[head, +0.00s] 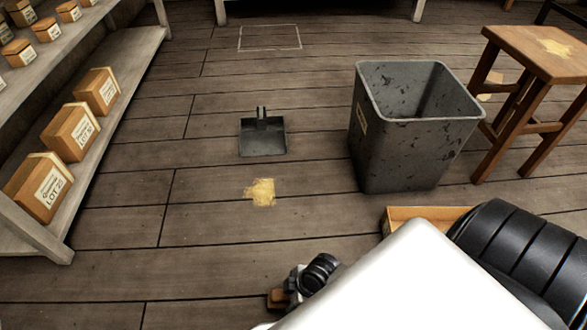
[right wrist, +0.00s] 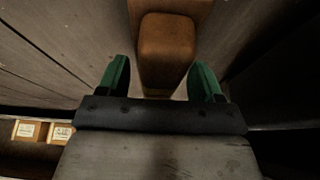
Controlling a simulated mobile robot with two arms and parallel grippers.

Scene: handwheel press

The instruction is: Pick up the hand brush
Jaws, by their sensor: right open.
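In the right wrist view a brown, rounded wooden block (right wrist: 165,48) lies between and just beyond the fingers of my right gripper (right wrist: 160,80). It looks like part of the hand brush, but I cannot see its whole shape. The gripper is open, with one green-padded finger on each side, and nothing is clamped. In the head view my right gripper (head: 303,284) is low over the floor at the bottom centre, mostly hidden by my white arm. A small brown piece (head: 277,298) shows beside it; I cannot tell what it belongs to. My left gripper is out of view.
A dustpan (head: 263,140) lies on the plank floor, with yellow dust (head: 261,192) in front. A grey bin (head: 400,150) and a wooden stool (head: 535,55) stand right. A shelf (head: 130,85) with boxes lines the left. A wooden box edge (head: 400,213) shows behind my arm.

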